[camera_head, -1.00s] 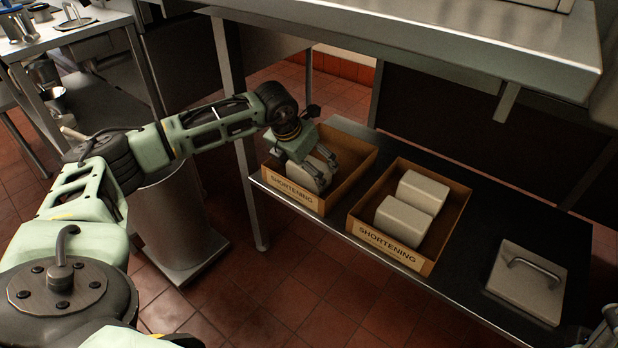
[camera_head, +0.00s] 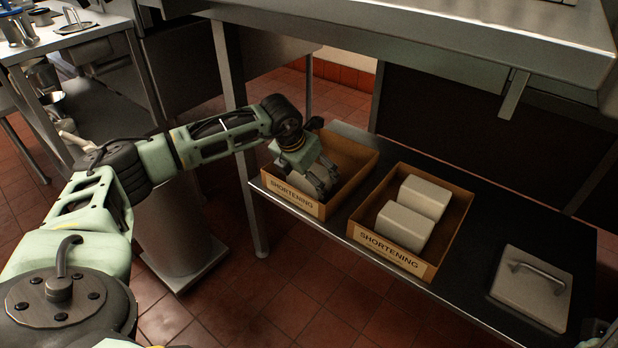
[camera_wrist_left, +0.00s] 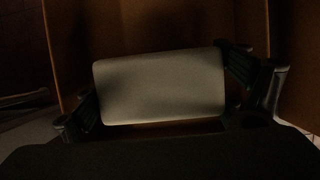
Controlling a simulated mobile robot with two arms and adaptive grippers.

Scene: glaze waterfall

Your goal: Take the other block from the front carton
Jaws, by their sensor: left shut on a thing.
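My left gripper (camera_head: 318,182) reaches down into the left cardboard carton labelled SHORTENING (camera_head: 292,195). It is shut on a pale block (camera_wrist_left: 160,88), which fills the space between the two fingers in the left wrist view. In the head view the block (camera_head: 300,183) is mostly hidden by the gripper and the carton's front wall. No other block shows in this carton. A second SHORTENING carton (camera_head: 390,252) stands to the right with two pale blocks, a nearer one (camera_head: 404,226) and a farther one (camera_head: 424,197). My right gripper is not clearly in view.
Both cartons stand on a dark low shelf (camera_head: 480,235) under a steel counter (camera_head: 420,35). A square metal lid with a handle (camera_head: 530,290) lies at the shelf's right. A table leg (camera_head: 243,160) stands close to my left arm. A metal bin (camera_head: 178,235) is on the floor.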

